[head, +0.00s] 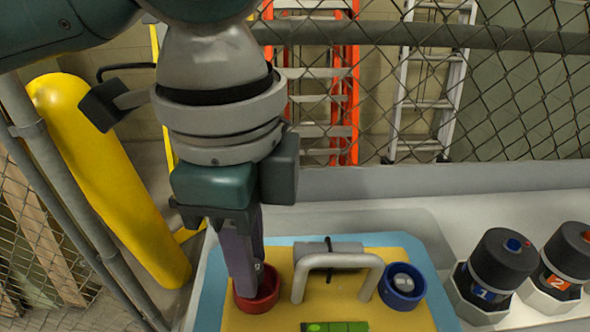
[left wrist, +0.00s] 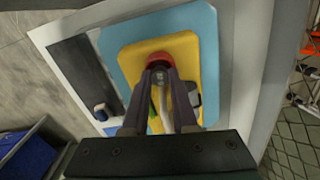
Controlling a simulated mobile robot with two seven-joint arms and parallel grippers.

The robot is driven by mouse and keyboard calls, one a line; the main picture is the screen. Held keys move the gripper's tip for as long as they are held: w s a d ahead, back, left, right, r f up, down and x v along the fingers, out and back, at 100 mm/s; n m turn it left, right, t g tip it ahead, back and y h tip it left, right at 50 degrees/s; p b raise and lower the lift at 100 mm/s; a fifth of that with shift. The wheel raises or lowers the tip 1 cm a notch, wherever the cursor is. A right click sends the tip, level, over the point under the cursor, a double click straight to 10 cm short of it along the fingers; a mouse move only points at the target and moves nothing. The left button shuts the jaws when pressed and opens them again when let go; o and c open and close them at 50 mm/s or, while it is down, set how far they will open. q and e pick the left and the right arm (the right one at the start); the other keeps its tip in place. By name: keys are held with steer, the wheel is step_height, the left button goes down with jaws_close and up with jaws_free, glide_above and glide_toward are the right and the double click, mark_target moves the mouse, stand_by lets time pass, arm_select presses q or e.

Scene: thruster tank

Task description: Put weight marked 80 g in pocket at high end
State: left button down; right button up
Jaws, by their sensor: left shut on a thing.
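My left gripper (head: 250,285) points down at the red pocket (head: 258,302) on the left of the yellow block (head: 285,318). It is shut on a small grey weight (left wrist: 160,76), which shows between the fingertips in the left wrist view, just at the red pocket (left wrist: 160,57). Its marking is not readable, and I cannot tell whether it touches the pocket floor. The blue pocket (head: 402,297) on the right holds a silvery weight (head: 403,282). A green level vial (head: 335,326) sits at the block's front. My right gripper is not in view.
A pale handle (head: 338,261) arches up between the pockets. Two dark cylinders, marked 1 (head: 497,262) and 2 (head: 572,250), stand in holders at the right. A chain-link fence and a yellow post (head: 110,180) stand behind. The left wrist view shows a blue bin (left wrist: 28,155).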

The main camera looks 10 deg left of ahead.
arm_select(q)
steer(key=shift+f, duration=0.2)
stand_by(0.5)
steer(key=shift+f, duration=0.35)
steer(key=shift+f, duration=0.8)
stand_by(0.4)
steer(key=c, duration=0.6)
jaws_free()
